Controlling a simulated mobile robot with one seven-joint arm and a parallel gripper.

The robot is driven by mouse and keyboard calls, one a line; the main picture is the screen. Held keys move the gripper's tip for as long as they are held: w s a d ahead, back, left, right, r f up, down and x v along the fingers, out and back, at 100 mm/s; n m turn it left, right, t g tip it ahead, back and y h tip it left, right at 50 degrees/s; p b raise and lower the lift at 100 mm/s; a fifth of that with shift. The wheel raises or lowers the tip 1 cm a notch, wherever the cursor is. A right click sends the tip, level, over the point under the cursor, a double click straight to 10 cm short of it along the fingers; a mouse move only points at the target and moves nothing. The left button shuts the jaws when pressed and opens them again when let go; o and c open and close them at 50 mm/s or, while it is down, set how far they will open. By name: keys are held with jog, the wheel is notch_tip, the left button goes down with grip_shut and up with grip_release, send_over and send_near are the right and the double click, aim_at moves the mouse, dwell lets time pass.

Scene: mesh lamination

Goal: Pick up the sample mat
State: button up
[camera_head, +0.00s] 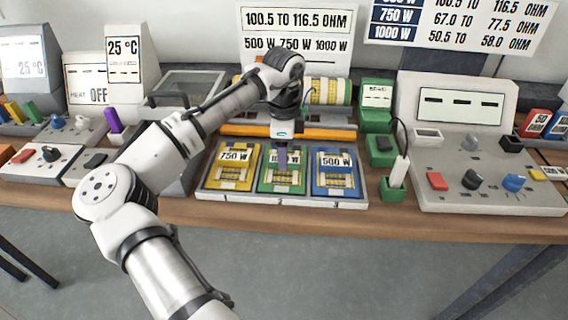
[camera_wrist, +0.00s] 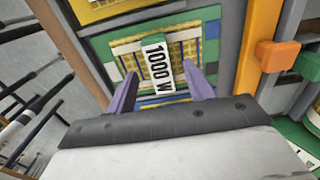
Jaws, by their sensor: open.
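Three sample mats lie side by side in a pale tray (camera_head: 212,193) on the bench: a yellow one labelled 750 W (camera_head: 234,170), a green one labelled 1000 W (camera_head: 268,186) in the middle, and a blue one labelled 500 W (camera_head: 335,184). My gripper (camera_head: 281,166) is over the green mat and partly hides it in the head view. In the wrist view my gripper (camera_wrist: 160,92) has its two purple fingers apart, one on each side of the white 1000 W label (camera_wrist: 158,66) of the green mat (camera_wrist: 211,30). Whether the fingers touch the mat cannot be told.
An orange bar (camera_head: 303,134) and a yellow-green roller (camera_head: 327,91) stand behind the tray. A green holder with a white probe (camera_head: 398,172) and a control panel (camera_head: 464,150) are to the right. A grey-lidded machine (camera_head: 188,88) is to the left.

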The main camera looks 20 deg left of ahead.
jog(key=shift+f, duration=1.15)
grip_shut()
